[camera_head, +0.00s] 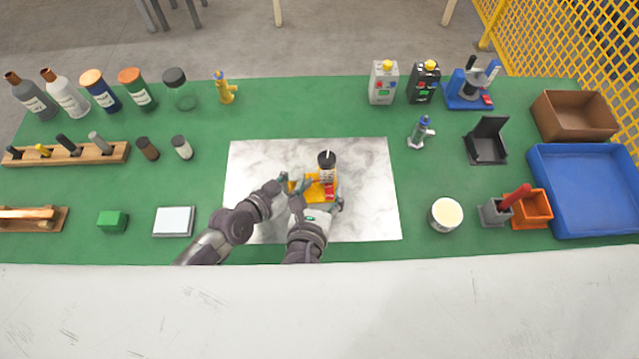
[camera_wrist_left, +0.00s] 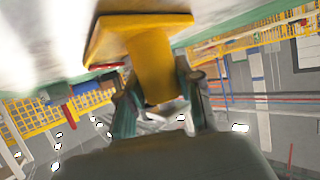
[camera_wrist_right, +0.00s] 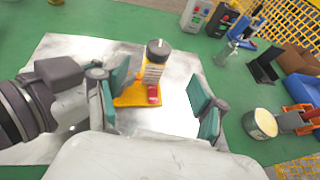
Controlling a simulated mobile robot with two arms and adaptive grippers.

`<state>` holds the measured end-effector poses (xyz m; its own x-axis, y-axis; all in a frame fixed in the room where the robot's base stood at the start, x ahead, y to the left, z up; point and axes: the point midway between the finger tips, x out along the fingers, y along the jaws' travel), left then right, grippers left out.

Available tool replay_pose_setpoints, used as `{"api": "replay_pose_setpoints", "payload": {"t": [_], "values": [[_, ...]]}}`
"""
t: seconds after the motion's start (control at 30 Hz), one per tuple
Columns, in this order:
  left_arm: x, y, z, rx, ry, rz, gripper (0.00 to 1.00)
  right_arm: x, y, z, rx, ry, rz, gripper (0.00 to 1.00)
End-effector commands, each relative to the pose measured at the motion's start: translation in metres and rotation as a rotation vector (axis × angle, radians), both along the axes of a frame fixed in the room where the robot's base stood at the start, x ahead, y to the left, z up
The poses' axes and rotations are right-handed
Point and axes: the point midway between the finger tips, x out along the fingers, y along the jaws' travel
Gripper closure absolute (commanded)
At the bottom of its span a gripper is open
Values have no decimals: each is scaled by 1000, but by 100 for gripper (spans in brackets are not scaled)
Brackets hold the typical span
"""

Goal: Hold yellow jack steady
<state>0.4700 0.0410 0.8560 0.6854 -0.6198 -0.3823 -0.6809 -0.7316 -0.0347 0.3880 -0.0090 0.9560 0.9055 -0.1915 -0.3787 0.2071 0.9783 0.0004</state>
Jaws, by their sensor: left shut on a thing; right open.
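The yellow jack (camera_head: 313,189) stands on the white marbled sheet, with a yellow base, a light ringed column with a dark cap and a red block at its foot. My left gripper (camera_head: 284,184) is shut on its yellow part from the left. In the left wrist view the yellow part (camera_wrist_left: 150,60) sits between the teal fingers. My right gripper (camera_wrist_right: 162,98) is open, and its teal fingers stand apart on either side of the jack (camera_wrist_right: 140,94) in the right wrist view. It seems empty; contact cannot be told.
The marbled sheet (camera_head: 370,215) has free room to the right of the jack. A cream-topped round container (camera_head: 446,214), an orange bin (camera_head: 533,210) and a blue tray (camera_head: 552,165) stand to the right. Bottles (camera_head: 98,90) and a wooden rack (camera_head: 112,153) stand on the left.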

Motion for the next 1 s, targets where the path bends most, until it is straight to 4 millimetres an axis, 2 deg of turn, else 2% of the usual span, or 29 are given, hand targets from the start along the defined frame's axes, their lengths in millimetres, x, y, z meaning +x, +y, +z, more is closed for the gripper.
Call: {"api": "replay_pose_setpoints", "payload": {"t": [0.17,0.4,0.7,0.87,1.0], "values": [[0,0,0,2,-2,0,100,3,-12,-6,-22,-112,49,30],[0,0,0,2,-2,0,100,3,-34,-25,-24,-332,262,30],[0,0,0,1,-1,-1,100,-2,-49,-46,2,-392,443,30],[0,0,0,1,-1,-1,100,17,-45,-46,6,-395,447,30],[0,0,0,1,-1,-1,100,44,-39,-45,5,-396,445,30]]}}
